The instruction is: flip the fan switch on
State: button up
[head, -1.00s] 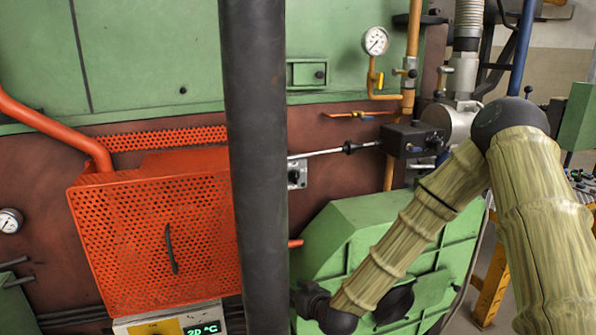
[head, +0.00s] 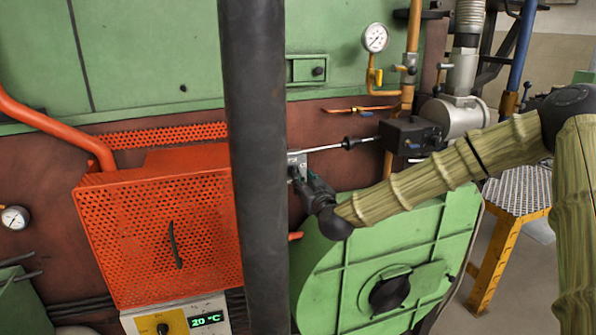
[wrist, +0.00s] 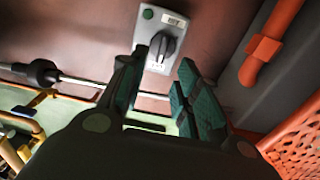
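A grey switch plate with a black rotary knob (wrist: 163,45) is mounted on the brown wall, ahead of my gripper in the wrist view. A small label sits on the plate, too blurred to read surely, beside a green dot. In the head view the plate (head: 298,160) shows just right of the dark column, partly covered by my gripper. My gripper (wrist: 160,72) is open, with its two dark fingers apart and nothing between them. The knob lies beyond the fingertips, in line with the gap; contact is not visible. In the head view my gripper (head: 307,182) is just below the plate.
A metal rod (head: 325,148) runs beside the plate to a black box (head: 410,135). An orange perforated guard (head: 160,235) stands left of the dark column. A green door (head: 400,240) is below my arm. A control panel (head: 170,318) shows 20 °C.

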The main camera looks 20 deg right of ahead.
jog(key=w+p, duration=0.1)
jog(key=w, duration=0.5)
jog(key=shift+w+p, duration=0.15)
jog(key=shift+p, duration=0.25)
jog(key=shift+a, duration=0.1)
grip_shut()
